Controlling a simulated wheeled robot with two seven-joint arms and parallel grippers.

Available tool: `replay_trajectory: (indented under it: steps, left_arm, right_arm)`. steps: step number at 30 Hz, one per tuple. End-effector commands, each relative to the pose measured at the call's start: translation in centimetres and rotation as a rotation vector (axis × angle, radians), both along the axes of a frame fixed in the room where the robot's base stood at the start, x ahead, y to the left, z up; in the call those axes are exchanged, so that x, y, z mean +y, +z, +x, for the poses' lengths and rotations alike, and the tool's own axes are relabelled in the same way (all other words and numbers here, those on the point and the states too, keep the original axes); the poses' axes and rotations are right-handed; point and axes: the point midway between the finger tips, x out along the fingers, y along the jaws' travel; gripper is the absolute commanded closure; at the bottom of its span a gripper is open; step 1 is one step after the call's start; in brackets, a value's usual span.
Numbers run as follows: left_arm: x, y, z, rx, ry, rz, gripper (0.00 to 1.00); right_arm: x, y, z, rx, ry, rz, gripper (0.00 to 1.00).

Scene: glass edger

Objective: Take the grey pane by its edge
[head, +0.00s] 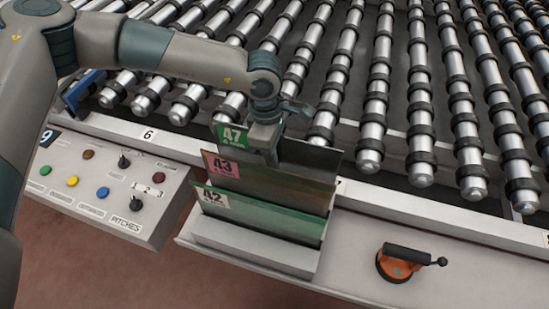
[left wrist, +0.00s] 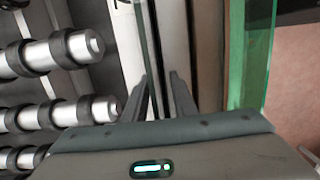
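A rack (head: 250,249) holds three upright panes. The grey pane (head: 312,155) is the rearmost, dark, with a green 47 label (head: 232,137) at its left. In front of it stand a brownish pane with a pink 43 label (head: 222,165) and a green pane (head: 270,215) labelled 42. My left gripper (head: 266,155) points down at the top edge of the grey pane and hides part of it. In the left wrist view its two fingers (left wrist: 160,85) stand apart with a thin pane edge running between them; contact cannot be told. My right gripper is not in view.
A roller conveyor (head: 380,95) lies behind the rack. A control box (head: 100,185) with coloured buttons is at the left. An orange suction cup tool (head: 397,267) with a black handle lies on the ledge at the right; the ledge between is clear.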

Motion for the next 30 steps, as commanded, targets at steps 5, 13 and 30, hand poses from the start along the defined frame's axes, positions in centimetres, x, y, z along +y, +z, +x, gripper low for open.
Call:
replay_trajectory:
  steps: [5,13,30]
  left_arm:
    - [0.01,0.0,0.01,0.0,0.0,0.0,0.75]
    - [0.02,0.02,0.02,0.0,0.0,0.0,0.99]
    - [0.02,0.05,0.04,0.0,0.001,0.0,1.0]
  right_arm:
    - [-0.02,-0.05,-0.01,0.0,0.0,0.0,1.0]
    - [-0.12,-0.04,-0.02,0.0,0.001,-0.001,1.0]
    - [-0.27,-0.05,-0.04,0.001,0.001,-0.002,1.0]
